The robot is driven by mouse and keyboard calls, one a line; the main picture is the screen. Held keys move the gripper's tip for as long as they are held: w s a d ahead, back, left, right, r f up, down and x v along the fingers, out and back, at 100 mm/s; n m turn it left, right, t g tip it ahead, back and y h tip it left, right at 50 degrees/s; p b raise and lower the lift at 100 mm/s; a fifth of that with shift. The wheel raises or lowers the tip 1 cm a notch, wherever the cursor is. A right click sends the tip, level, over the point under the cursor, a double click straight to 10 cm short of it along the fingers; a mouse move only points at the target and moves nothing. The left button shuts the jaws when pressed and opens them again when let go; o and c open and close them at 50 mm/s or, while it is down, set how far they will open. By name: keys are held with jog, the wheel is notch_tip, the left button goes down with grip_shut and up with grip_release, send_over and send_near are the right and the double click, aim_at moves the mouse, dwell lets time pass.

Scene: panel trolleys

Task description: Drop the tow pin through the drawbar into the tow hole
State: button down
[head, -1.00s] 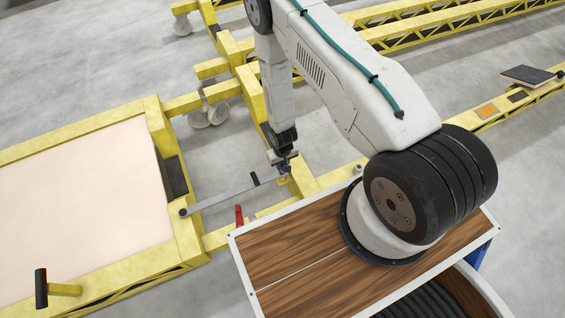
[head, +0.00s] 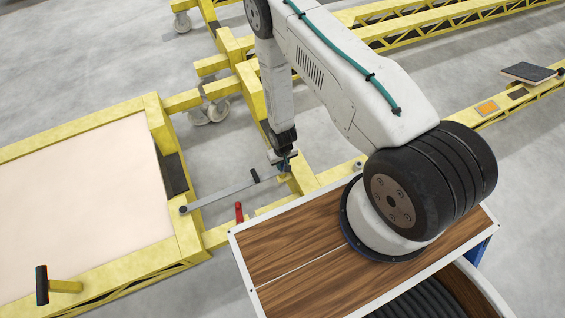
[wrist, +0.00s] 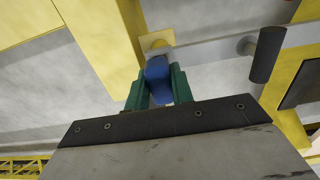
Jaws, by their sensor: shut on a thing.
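The tow pin (wrist: 158,82) shows a blue grip in the wrist view, and my gripper (wrist: 157,88) is shut on it with its green fingers. In the head view my gripper (head: 284,164) hangs at the right end of the drawbar. The drawbar (head: 222,193) is a grey flat bar running from the left trolley to a yellow bracket on the right trolley. It also shows in the wrist view (wrist: 212,52), with its end just beyond the pin. The pin's lower part and the tow hole are hidden, so I cannot tell whether the pin is in the hole.
A black handle (wrist: 267,54) stands up from the drawbar. A red lever (head: 239,212) is below it. The left trolley (head: 100,120) has a pale panel bed and a black push handle (head: 42,285). Yellow frame beams (head: 255,95) surround my gripper.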

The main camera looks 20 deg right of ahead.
jog(key=shift+f, duration=1.25)
jog(key=shift+r, duration=0.1)
jog(key=shift+r, duration=3)
jog(key=shift+f, duration=3.1)
jog(key=c, duration=1.1)
grip_release()
jog(key=shift+r, duration=0.1)
